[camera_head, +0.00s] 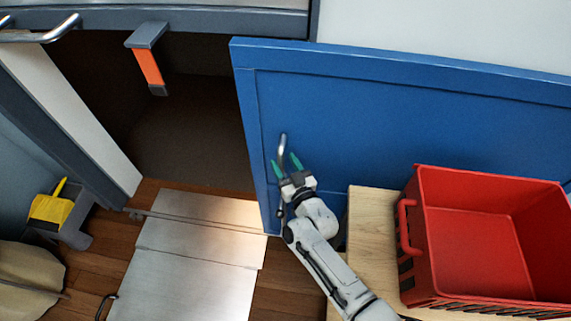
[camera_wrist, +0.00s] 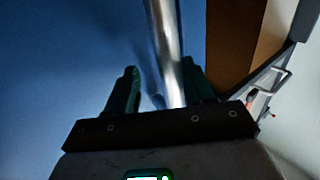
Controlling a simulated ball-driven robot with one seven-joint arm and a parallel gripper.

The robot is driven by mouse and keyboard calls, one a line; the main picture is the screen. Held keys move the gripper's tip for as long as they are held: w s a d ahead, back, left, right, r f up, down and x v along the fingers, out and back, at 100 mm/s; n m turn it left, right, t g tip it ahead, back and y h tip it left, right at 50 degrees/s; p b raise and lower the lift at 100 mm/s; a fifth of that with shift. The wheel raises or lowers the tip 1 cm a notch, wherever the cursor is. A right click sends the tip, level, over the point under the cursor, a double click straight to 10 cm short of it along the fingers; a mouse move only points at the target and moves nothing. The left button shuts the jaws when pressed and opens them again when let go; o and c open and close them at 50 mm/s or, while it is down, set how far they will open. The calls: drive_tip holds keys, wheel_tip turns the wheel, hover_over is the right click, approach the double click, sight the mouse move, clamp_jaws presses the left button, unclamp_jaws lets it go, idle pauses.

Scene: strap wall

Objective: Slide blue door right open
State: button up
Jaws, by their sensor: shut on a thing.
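The blue door (camera_head: 390,110) stands at the right of a dark doorway, and the opening to its left is uncovered. A curved metal handle (camera_head: 283,148) is on the door near its left edge. My gripper (camera_head: 287,163) is at this handle, with its green fingers on either side of it. In the wrist view the metal bar (camera_wrist: 166,50) runs between the two green fingers of my gripper (camera_wrist: 163,88), in front of the blue door surface (camera_wrist: 60,70). The fingers are shut on the handle; the exact contact is partly hidden.
A red crate (camera_head: 418,185) sits on a wooden table (camera_head: 370,220) to the right of my arm. Metal plates (camera_head: 190,260) lie on the floor below the doorway. An orange strap (camera_head: 149,67) hangs in the opening.

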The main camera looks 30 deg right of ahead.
drive_tip(key=shift+d+r, duration=0.1)
drive_tip(key=shift+d, duration=0.05)
drive_tip(key=s+p, duration=0.2)
drive_tip(key=s, duration=0.5)
drive_tip(key=shift+s+a, duration=0.25)
drive_tip(key=shift+a, duration=0.05)
drive_tip(key=shift+o, duration=0.3)
drive_tip(key=shift+a+f+m+g+h, duration=0.7)
drive_tip(key=shift+a+f+m+h, duration=0.5)
drive_tip(key=shift+a+m+h, duration=1.6)
drive_tip(key=shift+n+h, duration=0.6)
drive_tip(key=shift+h, duration=0.1)
drive_tip(key=b+x, duration=0.1)
drive_tip(key=x, duration=0.4)
drive_tip(key=d+b+x, duration=0.1)
drive_tip(key=b+x, duration=0.1)
drive_tip(key=x, duration=0.4)
drive_tip(key=shift+s+f, duration=0.2)
drive_tip(key=shift+s, duration=0.05)
clamp_jaws()
